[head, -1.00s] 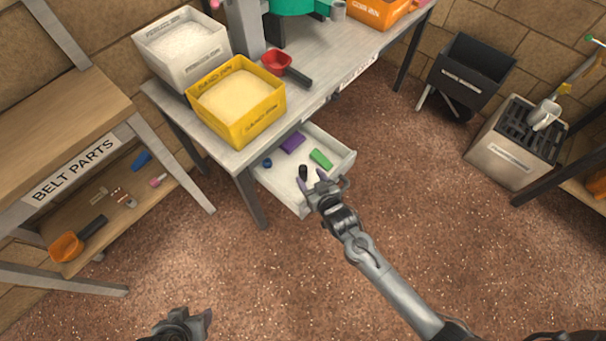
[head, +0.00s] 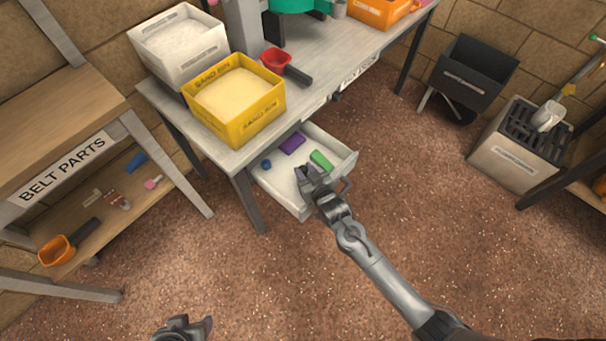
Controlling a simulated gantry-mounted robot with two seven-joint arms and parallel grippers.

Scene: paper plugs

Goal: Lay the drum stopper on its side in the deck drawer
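The deck drawer (head: 287,194) is pulled out under the metal table. It holds a small blue piece (head: 266,164), a purple block (head: 292,144) and a green block (head: 320,160). My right gripper (head: 306,170) points down into the drawer at its front right part, left of the green block. A small dark piece, possibly the drum stopper, showed at its fingertips earlier; now the gripper hides it or it blends with the fingers. Whether the fingers are shut on it cannot be made out. My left gripper (head: 206,326) is low at the bottom edge, away from the drawer; its fingers are unclear.
On the table (head: 222,153) stand a yellow sand bin (head: 250,124), a white bin (head: 190,73) and a red scoop (head: 276,58). The belt parts bench (head: 60,110) is at left, with loose parts on its lower shelf. The floor in front is clear.

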